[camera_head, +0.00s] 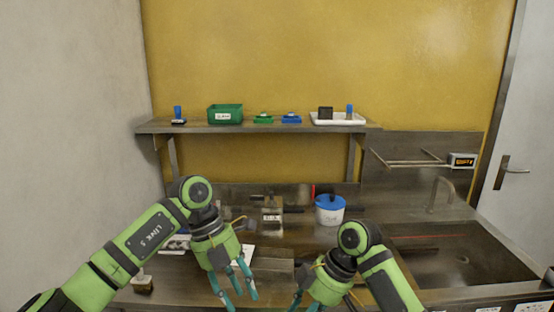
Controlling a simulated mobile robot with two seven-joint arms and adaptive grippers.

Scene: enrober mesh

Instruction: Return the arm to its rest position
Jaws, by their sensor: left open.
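My left arm comes in from the left, and its green left gripper (235,284) hangs over the metal counter with its teal fingers pointing down. The fingers are apart with nothing between them. My right gripper (308,301) is low in the middle of the view; its fingers run toward the bottom edge and are partly cut off, so I cannot tell if it is open or shut. No object shows in either gripper.
A blue and white tub (330,212) stands on the counter behind my grippers. A shelf (190,127) above holds a green bin (225,114), small scales and a white tray (338,121). A sink (455,258) is at the right.

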